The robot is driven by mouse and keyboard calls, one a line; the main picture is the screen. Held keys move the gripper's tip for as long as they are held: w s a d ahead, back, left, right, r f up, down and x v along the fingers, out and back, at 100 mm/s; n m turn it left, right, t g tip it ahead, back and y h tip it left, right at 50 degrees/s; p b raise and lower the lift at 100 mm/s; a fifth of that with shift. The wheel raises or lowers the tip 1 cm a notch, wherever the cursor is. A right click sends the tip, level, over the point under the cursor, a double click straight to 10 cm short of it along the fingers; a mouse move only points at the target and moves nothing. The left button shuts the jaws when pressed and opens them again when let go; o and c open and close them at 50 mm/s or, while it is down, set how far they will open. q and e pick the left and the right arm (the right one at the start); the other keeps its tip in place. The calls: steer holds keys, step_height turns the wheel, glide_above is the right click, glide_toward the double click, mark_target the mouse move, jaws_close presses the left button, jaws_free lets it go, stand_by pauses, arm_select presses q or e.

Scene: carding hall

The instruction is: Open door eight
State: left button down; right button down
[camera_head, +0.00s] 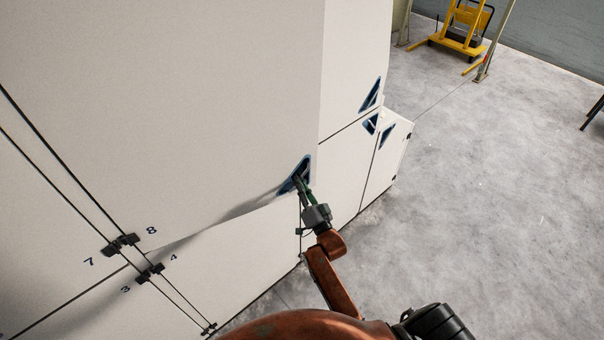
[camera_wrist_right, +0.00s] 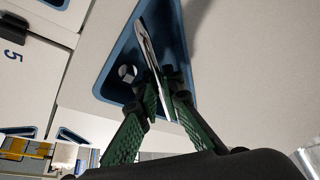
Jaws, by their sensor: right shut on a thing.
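Door eight (camera_head: 220,110) is the large off-white upper door, marked 8 by its hinge at lower left. It stands a little ajar: its lower edge juts out over door four and throws a shadow there. Its blue triangular recess (camera_head: 284,188) sits at its lower right corner. My right gripper (camera_head: 299,180) is at this recess. In the right wrist view, the green fingers of my right gripper (camera_wrist_right: 163,92) are shut on the shiny metal handle bar (camera_wrist_right: 151,42) inside the blue recess (camera_wrist_right: 113,80). My left gripper is not in view.
Door four (camera_head: 230,255) lies below, and door seven (camera_head: 45,215) is left of the hinges. More doors with blue recesses (camera_head: 371,95) stand to the right. Open grey floor (camera_head: 480,200) lies right of the lockers. A yellow trolley (camera_head: 460,40) stands at the back.

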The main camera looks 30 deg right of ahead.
steer(key=shift+f, duration=0.2)
steer(key=c, duration=2.3)
jaws_free()
steer(key=shift+w, duration=0.1)
steer(key=shift+a, duration=0.1)
steer(key=shift+r, duration=0.1)
steer(key=v, duration=1.2)
